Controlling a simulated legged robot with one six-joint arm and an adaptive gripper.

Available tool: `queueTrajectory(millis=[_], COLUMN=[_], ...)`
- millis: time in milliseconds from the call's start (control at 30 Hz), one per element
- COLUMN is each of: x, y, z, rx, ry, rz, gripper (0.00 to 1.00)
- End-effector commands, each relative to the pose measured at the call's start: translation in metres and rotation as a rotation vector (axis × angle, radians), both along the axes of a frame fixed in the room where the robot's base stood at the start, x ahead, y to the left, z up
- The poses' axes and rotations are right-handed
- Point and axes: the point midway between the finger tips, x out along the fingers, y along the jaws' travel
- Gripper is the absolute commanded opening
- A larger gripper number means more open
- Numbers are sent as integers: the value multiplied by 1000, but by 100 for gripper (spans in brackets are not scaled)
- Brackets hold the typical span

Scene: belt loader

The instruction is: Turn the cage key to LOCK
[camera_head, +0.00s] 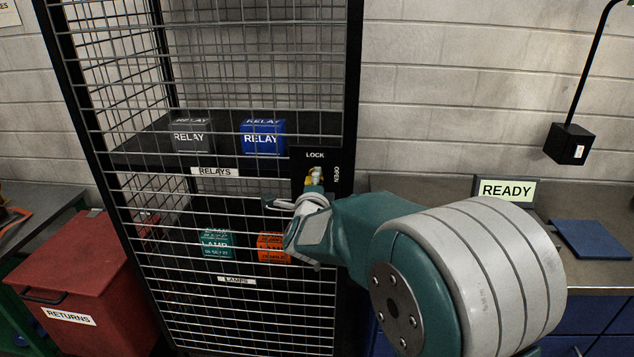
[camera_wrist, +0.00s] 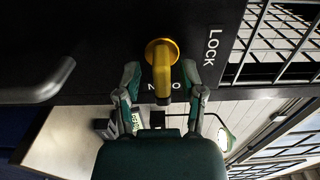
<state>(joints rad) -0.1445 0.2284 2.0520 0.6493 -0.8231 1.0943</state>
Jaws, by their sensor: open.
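The gold cage key (camera_head: 315,177) sits in a black lock plate (camera_head: 327,157) on the cage's right post. White LOCK lettering is above it and OPEN to its right. In the wrist view the key (camera_wrist: 161,60) shows a round collar and a bar running down the picture over the partly hidden OPEN lettering, with LOCK to its right. My gripper (camera_wrist: 163,85) is open, one finger on each side of the key's bar, with gaps showing. In the head view my gripper (camera_head: 312,205) is just below the key, and my wrist covers the post beneath.
The wire cage (camera_head: 217,18) holds relay boxes (camera_head: 263,137) and lamp boxes (camera_head: 215,243) on shelves. A red returns bin (camera_head: 85,270) stands left. At right, a bench (camera_head: 440,187) bears a READY sign (camera_head: 506,190). A grey handle (camera_wrist: 40,88) lies left of the key in the wrist view.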

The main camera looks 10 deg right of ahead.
Motion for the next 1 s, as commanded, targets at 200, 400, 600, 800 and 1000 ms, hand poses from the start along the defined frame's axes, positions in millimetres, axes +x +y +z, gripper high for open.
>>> queueTrajectory(millis=[200, 400, 600, 800, 1000], x=[1, 1, 1, 1, 0], y=[0, -2, -4, -6, -8], z=[0, 0, -1, -1, -2], rx=[0, 2, 3, -20, -105], ry=[0, -1, 2, 11, 40], rz=[1, 0, -3, -6, -7], gripper=[51, 0, 0, 0, 0])
